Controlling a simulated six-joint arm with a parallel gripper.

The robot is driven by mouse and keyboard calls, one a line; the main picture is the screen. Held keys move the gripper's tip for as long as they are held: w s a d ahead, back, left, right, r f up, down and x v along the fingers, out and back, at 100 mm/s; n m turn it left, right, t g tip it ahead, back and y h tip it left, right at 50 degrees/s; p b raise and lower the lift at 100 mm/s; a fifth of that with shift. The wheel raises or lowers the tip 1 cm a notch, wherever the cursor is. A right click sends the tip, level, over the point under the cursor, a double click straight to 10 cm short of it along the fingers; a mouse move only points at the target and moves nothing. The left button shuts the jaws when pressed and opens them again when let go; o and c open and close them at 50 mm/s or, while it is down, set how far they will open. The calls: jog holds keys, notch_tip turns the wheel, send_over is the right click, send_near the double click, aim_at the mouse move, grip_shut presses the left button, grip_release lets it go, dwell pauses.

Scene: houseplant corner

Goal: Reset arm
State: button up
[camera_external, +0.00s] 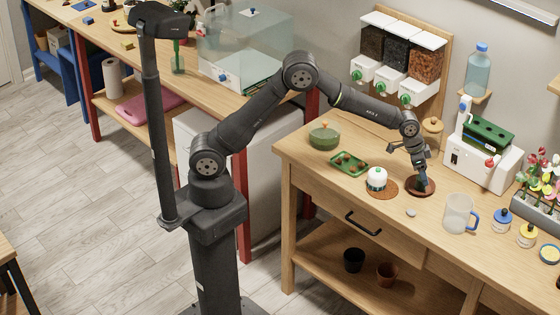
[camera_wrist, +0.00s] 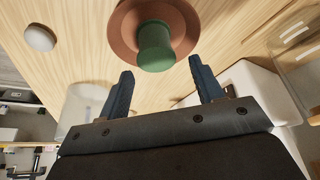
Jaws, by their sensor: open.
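My gripper (camera_external: 420,180) is low over the wooden bench, above a brown saucer (camera_external: 428,190). In the wrist view my gripper (camera_wrist: 166,78) is open, with its two dark blue fingers apart and nothing between them. A green cylindrical thing (camera_wrist: 156,50) stands on the brown saucer (camera_wrist: 122,28), just beyond the fingertips. In the external view the green thing is mostly hidden by my gripper. I cannot tell whether a finger touches it.
Left of the gripper is a white-and-green jar (camera_external: 376,178) on a brown mat. A clear mug (camera_external: 457,213) with a blue handle and a grey stone (camera_external: 411,213) are nearby. A white machine (camera_external: 478,160) stands behind right. A green tray (camera_external: 349,164) lies farther left.

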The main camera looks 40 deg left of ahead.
notch_tip(320, 180, down, 3)
jog(key=shift+r, duration=0.2)
jog(key=v, duration=1.1)
jog(key=x, duration=1.2)
jog(key=shift+s+a, duration=0.15)
jog(key=shift+s, duration=0.05)
notch_tip(320, 180, up, 4)
jog(key=shift+r, duration=0.2)
jog(key=s+d+r, duration=0.3)
jog(key=s+r, duration=0.4)
jog(key=s, duration=0.4)
jog(key=w+a+f+n, duration=0.1)
jog(key=w+a, duration=0.2)
jog(key=a, duration=0.3)
jog(key=w+a+n, duration=0.1)
jog(key=w+a, duration=0.3)
jog(key=a, duration=0.1)
jog(key=shift+y, duration=0.4)
jog(key=w+a+f, duration=0.2)
jog(key=w, duration=0.1)
jog(key=w+a+f, duration=0.2)
jog(key=w, duration=0.1)
jog(key=w+a+f, duration=0.1)
jog(key=w+f, duration=0.2)
jog(key=shift+w+a, duration=0.35)
jog(key=shift+a, duration=0.05)
jog(key=shift+w+a+f, duration=0.1)
jog(key=shift+w+f, duration=0.1)
jog(key=shift+f, duration=1.75)
jog(key=shift+t, duration=0.3)
